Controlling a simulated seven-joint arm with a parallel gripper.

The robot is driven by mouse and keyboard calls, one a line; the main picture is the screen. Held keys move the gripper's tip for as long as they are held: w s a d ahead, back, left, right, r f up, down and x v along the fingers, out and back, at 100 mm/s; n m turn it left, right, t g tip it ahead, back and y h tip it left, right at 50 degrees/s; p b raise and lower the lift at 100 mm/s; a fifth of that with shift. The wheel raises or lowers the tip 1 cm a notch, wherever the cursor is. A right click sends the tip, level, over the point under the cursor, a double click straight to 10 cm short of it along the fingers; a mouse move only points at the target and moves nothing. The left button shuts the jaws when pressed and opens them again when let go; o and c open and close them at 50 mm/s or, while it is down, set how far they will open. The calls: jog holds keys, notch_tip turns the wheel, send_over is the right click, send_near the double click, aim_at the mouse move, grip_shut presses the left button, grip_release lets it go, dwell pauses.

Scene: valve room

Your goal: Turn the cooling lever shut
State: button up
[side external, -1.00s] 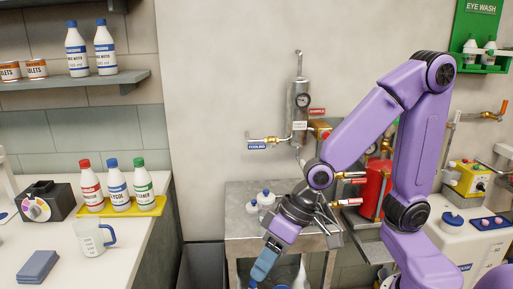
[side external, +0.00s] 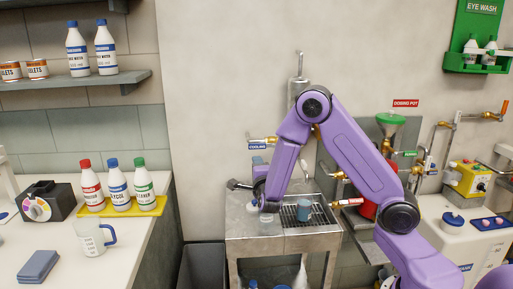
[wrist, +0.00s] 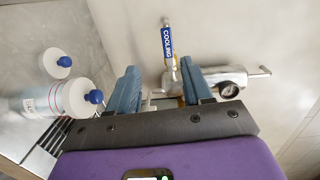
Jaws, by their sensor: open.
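The cooling valve (side external: 268,140) is a brass fitting on a short pipe on the wall, with a blue COOLING label (side external: 257,147) below it. In the wrist view the label (wrist: 168,43) lies just beyond and between my fingertips. The cooling lever itself is hard to make out; finger and valve parts overlap there. My gripper (side external: 258,162) is below the label in the side view, above the back left of the steel bench. In the wrist view my gripper (wrist: 162,74) has its two blue fingers wide apart, with nothing held between them.
A steel cylinder with a gauge (wrist: 229,90) is right of my fingers in the wrist view. White bottles with blue caps (wrist: 75,97) stand close on the left. Red-handled valves (side external: 350,202) are to the right.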

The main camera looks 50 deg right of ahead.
aim_at(257, 147)
jog(key=shift+m+h, duration=0.5)
jog(key=shift+h, duration=0.1)
jog(key=x, duration=1.2)
jog(key=s+d+x, duration=0.1)
jog(key=x, duration=0.5)
grip_shut()
